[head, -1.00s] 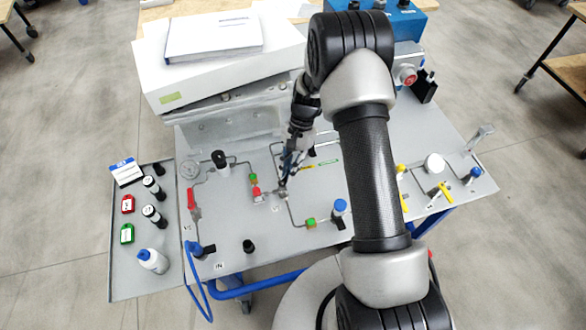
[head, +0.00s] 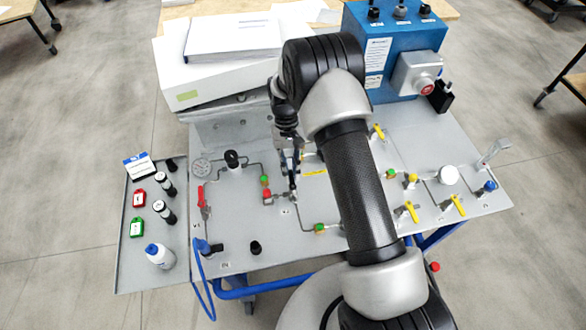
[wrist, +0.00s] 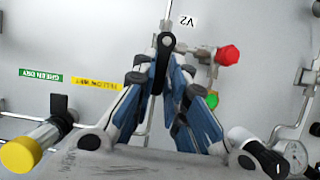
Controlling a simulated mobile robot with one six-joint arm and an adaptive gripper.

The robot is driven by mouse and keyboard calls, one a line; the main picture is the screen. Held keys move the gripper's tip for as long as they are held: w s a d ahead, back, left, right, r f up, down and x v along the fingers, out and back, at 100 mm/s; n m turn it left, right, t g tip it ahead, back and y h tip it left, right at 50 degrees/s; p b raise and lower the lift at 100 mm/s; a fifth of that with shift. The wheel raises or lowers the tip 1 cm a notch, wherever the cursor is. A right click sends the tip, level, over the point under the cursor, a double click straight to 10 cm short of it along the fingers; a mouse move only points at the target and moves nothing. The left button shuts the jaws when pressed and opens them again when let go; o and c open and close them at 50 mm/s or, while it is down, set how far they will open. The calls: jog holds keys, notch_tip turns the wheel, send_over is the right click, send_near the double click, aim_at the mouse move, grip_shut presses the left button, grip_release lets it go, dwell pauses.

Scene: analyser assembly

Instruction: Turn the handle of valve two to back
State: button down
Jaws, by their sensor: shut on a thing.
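Valve two's black handle (wrist: 160,68) stands out in the middle of the wrist view, beside the upside-down V2 label (wrist: 187,21). The handle runs from its pivot down between my fingers, nearly in line with the gripper. My gripper (wrist: 157,78) is shut on the handle, with its blue-and-white fingers on either side. In the head view my gripper (head: 293,168) reaches down over valve two, just above the V2 label (head: 286,212). The handle points toward the back of the panel. My fingers hide much of it in the head view.
A red knob (head: 267,196) and a green fitting (head: 265,181) sit close left of valve two. Valve one's red handle (head: 203,200) is farther left. Yellow-handled valves (head: 407,211) lie on the right. A white case (head: 225,72) and a blue box (head: 378,40) stand behind.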

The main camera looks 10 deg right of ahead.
jog(key=shift+a+n, duration=0.15)
jog(key=shift+n, duration=0.15)
dwell(0.4)
jog(key=c, duration=1.6)
grip_release()
jog(key=v, duration=1.2)
jog(key=shift+a+r, duration=0.1)
jog(key=shift+r, duration=0.1)
